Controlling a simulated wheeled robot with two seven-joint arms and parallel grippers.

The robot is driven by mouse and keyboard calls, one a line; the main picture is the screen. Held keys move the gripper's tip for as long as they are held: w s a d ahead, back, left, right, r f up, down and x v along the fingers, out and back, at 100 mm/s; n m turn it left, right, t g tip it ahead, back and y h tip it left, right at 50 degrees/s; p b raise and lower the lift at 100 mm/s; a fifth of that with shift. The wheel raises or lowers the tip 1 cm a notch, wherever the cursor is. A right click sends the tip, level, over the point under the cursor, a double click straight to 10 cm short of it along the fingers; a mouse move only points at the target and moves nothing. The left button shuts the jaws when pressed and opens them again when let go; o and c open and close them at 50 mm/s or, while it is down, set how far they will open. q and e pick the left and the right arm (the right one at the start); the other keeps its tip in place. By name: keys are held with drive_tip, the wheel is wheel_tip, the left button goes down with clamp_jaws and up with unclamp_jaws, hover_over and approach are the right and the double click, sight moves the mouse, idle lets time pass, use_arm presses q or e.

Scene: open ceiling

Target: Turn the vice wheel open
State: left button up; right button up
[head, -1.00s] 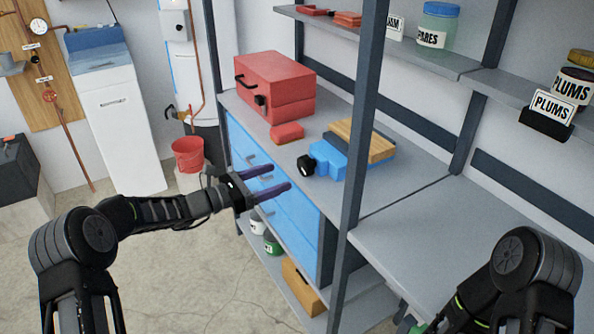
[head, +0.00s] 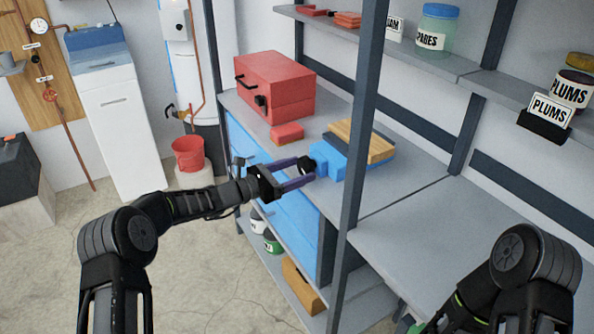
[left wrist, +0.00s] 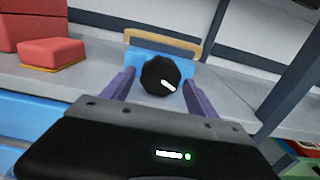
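The blue vice (head: 331,160) sits on the grey workbench, with a wooden block (head: 362,140) at its far side. Its black wheel (head: 306,166) faces my left arm. In the left wrist view the wheel (left wrist: 160,76) is a black knob with a white mark pointing to the lower right. My left gripper (head: 304,172) is open, its purple fingers on either side of the wheel. In the left wrist view a gap shows between each finger and the wheel, so I see no clear contact. My right gripper is not visible; only my right arm shows at lower right.
A red toolbox (head: 274,86) and a small red box (head: 287,134) stand on the bench left of the vice. A dark shelf post (head: 362,110) rises in front, right of the vice. Blue drawers (head: 285,221) lie below my left gripper.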

use_arm(q)
drive_tip(key=c, duration=1.2)
drive_tip(key=n, duration=0.4)
drive_tip(key=shift+p, duration=0.35)
drive_tip(key=o, duration=1.4)
drive_tip(key=shift+s, duration=0.1)
drive_tip(key=shift+b+v, duration=0.55)
drive_tip(key=shift+v, duration=3.3)
